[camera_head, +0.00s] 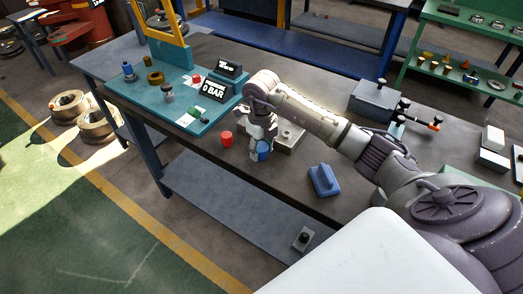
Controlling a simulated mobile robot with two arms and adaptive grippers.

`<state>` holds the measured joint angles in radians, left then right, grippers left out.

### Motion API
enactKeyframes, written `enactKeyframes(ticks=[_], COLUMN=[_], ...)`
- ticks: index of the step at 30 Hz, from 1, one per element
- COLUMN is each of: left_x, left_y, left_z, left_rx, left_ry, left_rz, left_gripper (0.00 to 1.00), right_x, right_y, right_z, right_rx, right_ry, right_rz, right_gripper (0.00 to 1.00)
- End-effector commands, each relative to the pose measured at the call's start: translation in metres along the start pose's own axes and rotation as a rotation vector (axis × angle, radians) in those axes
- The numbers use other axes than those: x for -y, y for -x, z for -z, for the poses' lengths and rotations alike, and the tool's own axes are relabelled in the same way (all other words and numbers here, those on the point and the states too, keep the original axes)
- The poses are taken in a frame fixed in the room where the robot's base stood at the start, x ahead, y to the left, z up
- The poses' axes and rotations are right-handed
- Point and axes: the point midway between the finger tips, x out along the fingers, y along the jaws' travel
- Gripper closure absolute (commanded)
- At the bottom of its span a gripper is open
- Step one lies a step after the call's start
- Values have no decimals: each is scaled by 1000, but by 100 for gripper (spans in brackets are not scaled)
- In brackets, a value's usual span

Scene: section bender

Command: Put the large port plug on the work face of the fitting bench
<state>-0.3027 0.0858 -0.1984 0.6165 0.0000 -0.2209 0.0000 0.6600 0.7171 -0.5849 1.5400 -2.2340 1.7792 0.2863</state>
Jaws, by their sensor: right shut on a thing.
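A blue round part (264,150), perhaps the large port plug, shows at the fingers of my right gripper (257,147). The fingers point down and are shut on it, hiding part of it. I cannot tell whether it touches the surface below. The dark bench top (235,166) lies beneath; this appears to be the fitting bench. A metal plate with a raised boss (290,138) lies just right of the gripper, partly behind my arm. My left gripper is out of view.
A red cylinder (227,139) stands left of the gripper. A teal board (150,96) holds small fittings, with a "0 BAR" display (214,88). A blue block with a handle (324,180) lies to the right. The bench's front edge is near.

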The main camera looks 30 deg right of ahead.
Motion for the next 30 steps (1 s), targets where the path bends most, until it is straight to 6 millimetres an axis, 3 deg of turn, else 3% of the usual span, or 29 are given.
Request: enactKeyframes(ticks=[6, 16, 17, 21, 30], left_x=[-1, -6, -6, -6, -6], left_y=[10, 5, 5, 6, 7], left_z=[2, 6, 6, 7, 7], left_rx=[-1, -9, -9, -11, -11], left_ry=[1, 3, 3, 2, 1], left_rz=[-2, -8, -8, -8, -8], left_gripper=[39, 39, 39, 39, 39], right_x=[0, 0, 0, 0, 0], right_y=[-21, -25, -25, -24, -23], right_z=[0, 0, 0, 0, 0], right_rx=[0, 1, 1, 0, 1], right_ry=[0, 1, 1, 1, 1], right_rz=[-2, 0, -1, -1, -1], right_gripper=[87, 87, 52, 29, 29])
